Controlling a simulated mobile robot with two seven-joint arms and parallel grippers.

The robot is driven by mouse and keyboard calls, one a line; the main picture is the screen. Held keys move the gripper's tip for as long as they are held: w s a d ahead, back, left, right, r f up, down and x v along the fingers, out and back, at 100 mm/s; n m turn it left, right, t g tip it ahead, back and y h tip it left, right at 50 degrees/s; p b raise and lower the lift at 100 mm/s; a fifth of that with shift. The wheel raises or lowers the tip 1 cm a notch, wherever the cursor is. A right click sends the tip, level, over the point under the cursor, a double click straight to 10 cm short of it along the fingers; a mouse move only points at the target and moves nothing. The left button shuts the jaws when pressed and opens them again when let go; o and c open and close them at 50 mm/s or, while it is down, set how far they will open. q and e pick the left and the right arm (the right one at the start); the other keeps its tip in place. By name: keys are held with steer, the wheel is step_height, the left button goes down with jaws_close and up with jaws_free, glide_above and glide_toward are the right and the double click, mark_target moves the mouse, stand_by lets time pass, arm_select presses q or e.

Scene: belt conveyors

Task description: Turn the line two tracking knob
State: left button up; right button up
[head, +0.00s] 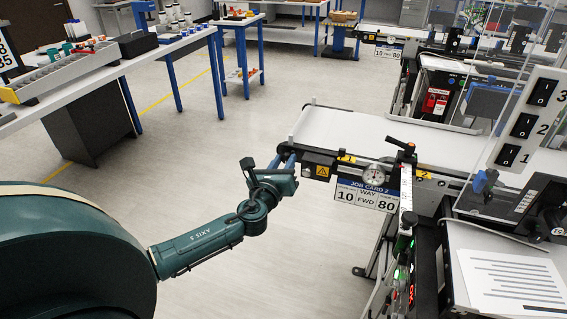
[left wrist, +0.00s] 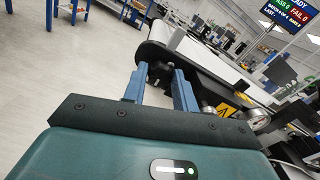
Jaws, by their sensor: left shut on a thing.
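The line two conveyor (head: 360,128) has a white belt and a dark frame, with job card 2 (head: 366,194) on its side. My left gripper (head: 287,158) is at the conveyor's near left end corner. In the left wrist view, the blue fingers (left wrist: 160,84) are on both sides of a small dark knob (left wrist: 153,72) beneath the belt end. The gripper is shut on this knob, which the fingers partly cover. The knob is hidden behind the gripper in the head view. My right gripper is not in view.
A round dial gauge (head: 375,176) and a yellow warning label (head: 322,171) are on the conveyor side, right of the gripper. A switch panel (head: 523,125) stands at the right. The floor (head: 190,150) left of the conveyor is clear.

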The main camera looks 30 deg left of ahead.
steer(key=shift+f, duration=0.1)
arm_select(q)
steer(key=n+b, duration=0.1)
steer(key=n, duration=0.2)
steer(key=shift+f, duration=0.1)
steer(key=shift+n+b, duration=0.45)
steer(key=shift+n, duration=0.65)
steer(key=n, duration=0.2)
steer(key=shift+n+b, duration=0.3)
steer(key=shift+b, duration=0.05)
steer(key=shift+a+n, duration=0.1)
steer(key=shift+n, duration=1)
steer(key=shift+n+b, duration=0.3)
steer(key=shift+n, duration=0.5)
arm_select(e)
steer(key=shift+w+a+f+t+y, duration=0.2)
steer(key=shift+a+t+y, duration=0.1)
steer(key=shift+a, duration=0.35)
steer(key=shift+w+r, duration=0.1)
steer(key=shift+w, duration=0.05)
